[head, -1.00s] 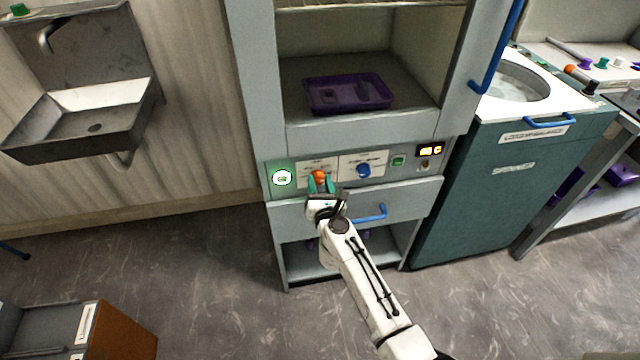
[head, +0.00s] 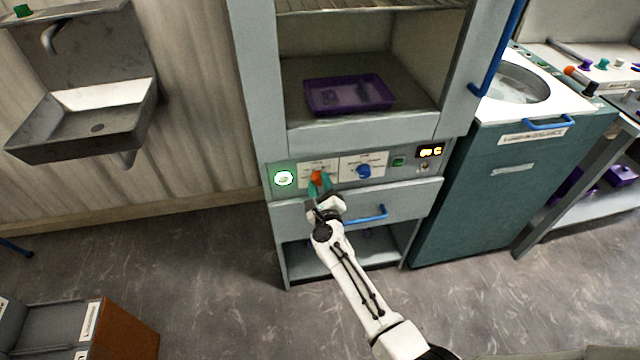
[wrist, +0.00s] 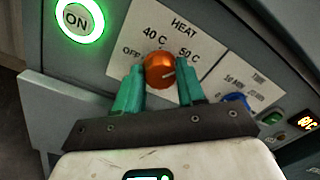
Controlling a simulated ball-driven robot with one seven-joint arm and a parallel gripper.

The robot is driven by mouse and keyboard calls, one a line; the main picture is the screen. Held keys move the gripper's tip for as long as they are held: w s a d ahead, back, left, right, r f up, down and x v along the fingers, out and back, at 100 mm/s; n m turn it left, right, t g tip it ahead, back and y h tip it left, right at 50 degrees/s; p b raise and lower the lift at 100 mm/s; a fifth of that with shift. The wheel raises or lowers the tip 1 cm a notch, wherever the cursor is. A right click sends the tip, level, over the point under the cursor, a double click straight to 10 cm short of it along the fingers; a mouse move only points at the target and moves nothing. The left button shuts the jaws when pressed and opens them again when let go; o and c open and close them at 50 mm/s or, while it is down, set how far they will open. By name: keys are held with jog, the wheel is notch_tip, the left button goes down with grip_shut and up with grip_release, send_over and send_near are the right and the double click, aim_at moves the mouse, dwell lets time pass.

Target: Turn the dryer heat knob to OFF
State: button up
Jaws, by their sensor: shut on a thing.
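The orange heat knob (wrist: 160,70) is on the dryer's front panel, under the label HEAT, with OFF, 40 C and 50 C printed around it. A pale line on its face lies toward the right, the 50 C side. My gripper (wrist: 160,76) has its teal fingers on either side of the knob and is shut on it. In the head view the knob (head: 316,177) shows at the left of the panel, with my gripper (head: 319,184) at it. The fingers partly hide its sides.
A lit green ON button (wrist: 79,17) is left of the knob. A blue TIME knob (head: 364,171), a green button (head: 398,162) and an amber display (head: 429,151) are to its right. A drawer with a blue handle (head: 366,215) is just below. A purple tray (head: 349,94) sits above.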

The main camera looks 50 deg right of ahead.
jog(key=n, duration=0.3)
jog(key=shift+n+p, duration=0.3)
jog(key=shift+n, duration=0.1)
jog(key=n, duration=0.3)
jog(key=shift+f+n+p, duration=0.1)
jog(key=shift+n+p, duration=0.3)
jog(key=n+p, duration=0.1)
jog(key=n, duration=0.3)
jog(key=shift+f+n+y, duration=0.1)
jog(key=shift+n+y, duration=0.2)
jog(key=shift+n, duration=0.1)
jog(key=n+p, duration=0.1)
jog(key=n, duration=0.2)
jog(key=shift+n, duration=0.3)
jog(key=n+p, duration=0.1)
jog(key=n, duration=0.4)
jog(key=shift+f, duration=0.1)
jog(key=shift+s+d+f+n+p, duration=0.1)
jog(key=shift+n+p, duration=0.45)
jog(key=shift+n, duration=1.65)
jog(key=o, duration=1.1)
jog(key=shift+c, duration=0.2)
